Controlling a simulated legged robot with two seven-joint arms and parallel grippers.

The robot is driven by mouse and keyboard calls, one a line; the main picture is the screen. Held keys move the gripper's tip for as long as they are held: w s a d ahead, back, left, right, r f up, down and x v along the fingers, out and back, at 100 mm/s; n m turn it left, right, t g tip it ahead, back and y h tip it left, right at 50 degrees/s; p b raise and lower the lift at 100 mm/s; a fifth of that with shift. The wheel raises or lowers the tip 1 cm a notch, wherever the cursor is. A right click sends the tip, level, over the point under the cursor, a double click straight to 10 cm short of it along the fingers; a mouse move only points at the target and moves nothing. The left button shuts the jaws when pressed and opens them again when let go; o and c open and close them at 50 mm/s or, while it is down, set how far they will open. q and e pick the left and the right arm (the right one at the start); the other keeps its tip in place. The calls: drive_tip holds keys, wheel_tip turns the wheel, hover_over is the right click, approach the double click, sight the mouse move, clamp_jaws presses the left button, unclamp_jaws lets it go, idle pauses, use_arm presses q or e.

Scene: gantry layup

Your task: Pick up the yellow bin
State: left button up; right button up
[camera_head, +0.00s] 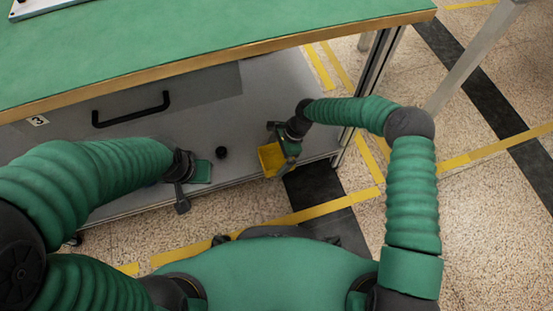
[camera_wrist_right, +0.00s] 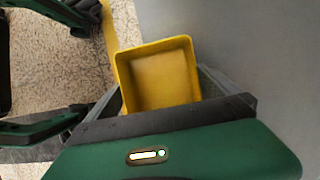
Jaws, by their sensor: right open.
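The yellow bin (camera_head: 271,158) sits at the front edge of the grey lower shelf, under the green tabletop. In the right wrist view the bin (camera_wrist_right: 158,75) is open-topped and looks empty. My right gripper (camera_head: 277,146) is over the bin in the head view and hides part of it. The right wrist view shows its jaws open, one on each side of the bin's near part; contact cannot be told. My left gripper (camera_head: 188,186) is over the shelf's left part, away from the bin; its jaw state is unclear.
The workbench (camera_head: 200,40) has a wooden front edge above the shelf. A drawer with a black handle (camera_head: 131,109) hangs below it. A small black round object (camera_head: 221,152) is on the grey shelf (camera_head: 262,90) between the grippers. A metal leg (camera_head: 372,70) stands at the right.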

drive_tip(key=shift+f, duration=0.1)
drive_tip(key=c, duration=1.2)
